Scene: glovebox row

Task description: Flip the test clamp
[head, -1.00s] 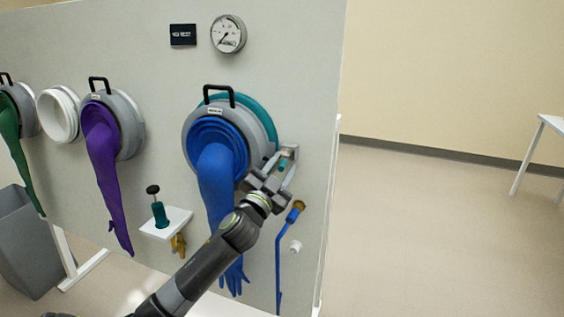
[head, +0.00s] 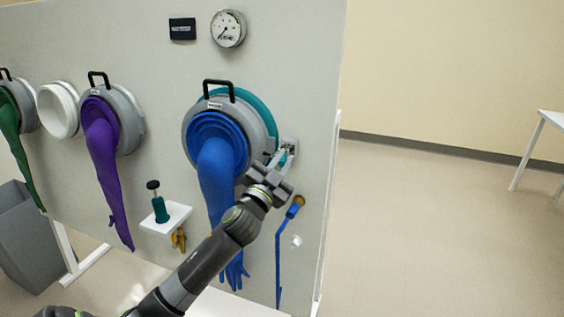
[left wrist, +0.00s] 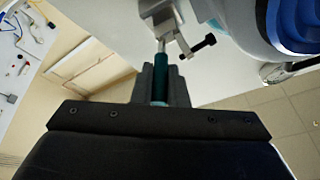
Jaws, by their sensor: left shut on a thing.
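The test clamp (head: 290,147) sits on the panel at the right edge of the blue glove port, a small grey bracket. In the left wrist view its metal bracket (left wrist: 165,17) and a black-tipped bolt (left wrist: 199,46) show above its teal handle (left wrist: 159,84). My left gripper (head: 274,168) is in front of the panel just below the bracket. In the left wrist view its fingers (left wrist: 160,74) are on both sides of the teal handle, shut on it. The fingers hide part of the handle. My right gripper is not in view.
A blue glove (head: 219,180) hangs from its port (head: 188,130), left of my gripper. A blue hose (head: 279,255) runs below it. Open floor (head: 430,240) lies to the right.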

